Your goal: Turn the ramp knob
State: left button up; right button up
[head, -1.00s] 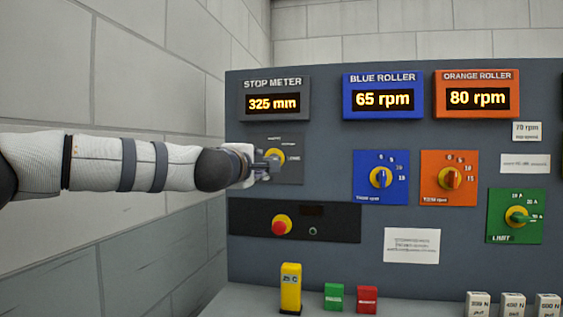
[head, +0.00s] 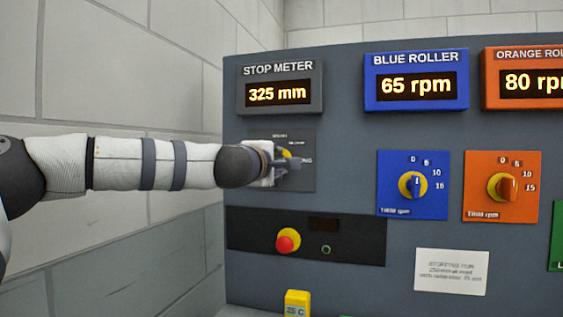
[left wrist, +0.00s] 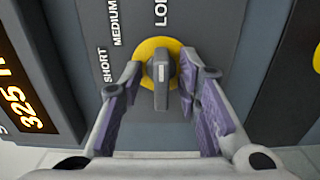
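The ramp knob (left wrist: 162,82) is a grey bar handle with a white mark on a yellow disc, on a dark grey plate (head: 306,180). The left wrist view reads SHORT, MEDIUM and LONG around it; the bar points up toward LONG. My left gripper (left wrist: 160,84) is open, one purple-padded finger on each side of the knob, with small gaps showing. In the head view the left gripper (head: 287,163) covers most of the knob; a bit of yellow shows. The stop meter (head: 279,93) above reads 325 mm. My right gripper is not in view.
A red button (head: 287,242) on a yellow base sits on a black panel below. Blue (head: 413,186) and orange (head: 501,187) roller knobs are to the right. A yellow block (head: 297,303) stands below. A block wall is at the left.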

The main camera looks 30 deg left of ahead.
pick_arm(q)
jog(key=shift+s, duration=0.2)
grip_shut()
jog(key=n, duration=0.4)
jog(key=shift+n, duration=0.3)
jog(key=shift+r+n, duration=0.1)
jog(key=shift+n, duration=1.9)
